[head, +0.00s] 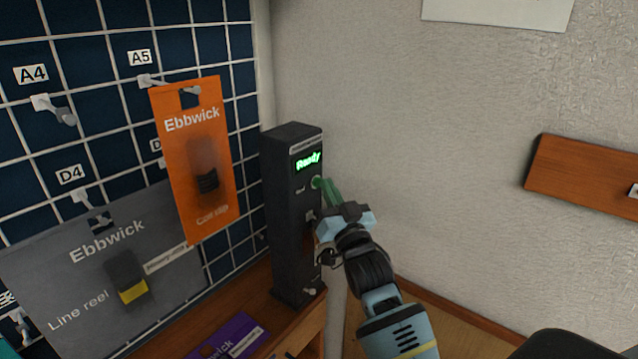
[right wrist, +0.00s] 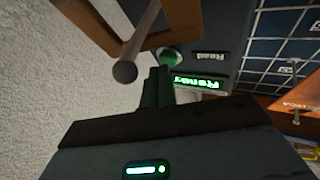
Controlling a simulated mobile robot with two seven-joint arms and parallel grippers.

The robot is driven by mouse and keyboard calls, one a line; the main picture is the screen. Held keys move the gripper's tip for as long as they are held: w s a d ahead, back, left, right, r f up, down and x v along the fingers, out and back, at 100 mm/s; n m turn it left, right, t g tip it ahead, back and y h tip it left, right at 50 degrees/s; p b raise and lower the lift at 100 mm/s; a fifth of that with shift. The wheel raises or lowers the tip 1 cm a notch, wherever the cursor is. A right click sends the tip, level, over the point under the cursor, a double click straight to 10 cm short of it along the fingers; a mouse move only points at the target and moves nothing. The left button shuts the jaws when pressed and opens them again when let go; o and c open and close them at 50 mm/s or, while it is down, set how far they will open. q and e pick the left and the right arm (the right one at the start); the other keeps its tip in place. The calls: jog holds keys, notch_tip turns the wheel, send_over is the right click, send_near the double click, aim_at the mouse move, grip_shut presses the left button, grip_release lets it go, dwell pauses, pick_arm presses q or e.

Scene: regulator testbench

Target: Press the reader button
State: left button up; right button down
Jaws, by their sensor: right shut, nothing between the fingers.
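The reader (head: 290,215) is a tall dark box standing on the wooden counter against the wall. Its lit green display (head: 308,161) reads "Ready". The round green button (head: 316,183) sits just below the display, and it also shows in the right wrist view (right wrist: 168,57), near a label that reads "Read". My right gripper (head: 325,185) is shut and empty, with its greenish fingertips at the button. In the right wrist view the fingertips (right wrist: 158,70) reach the button's lower edge; I cannot tell whether they touch it. My left gripper is not in view.
A wire grid with hooks holds an orange Ebbwick card (head: 205,130) and a grey Ebbwick card (head: 60,270) left of the reader. A purple package (head: 232,338) lies on the counter. A brown wooden board (head: 585,175) hangs on the right wall.

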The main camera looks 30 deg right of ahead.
jog(key=shift+w+a, duration=0.15)
jog(key=shift+w, duration=0.15)
dwell(0.4)
jog(key=shift+s, duration=0.1)
jog(key=shift+s+d+r+p, duration=0.1)
jog(key=shift+s+d+p, duration=0.25)
jog(key=shift+s, duration=0.3)
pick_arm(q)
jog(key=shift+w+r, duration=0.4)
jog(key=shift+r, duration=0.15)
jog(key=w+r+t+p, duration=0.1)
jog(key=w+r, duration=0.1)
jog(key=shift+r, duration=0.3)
pick_arm(e)
jog(key=s, duration=0.1)
jog(key=s+d, duration=0.1)
jog(key=s, duration=0.1)
jog(key=s+d, duration=0.1)
jog(key=shift+s, duration=0.4)
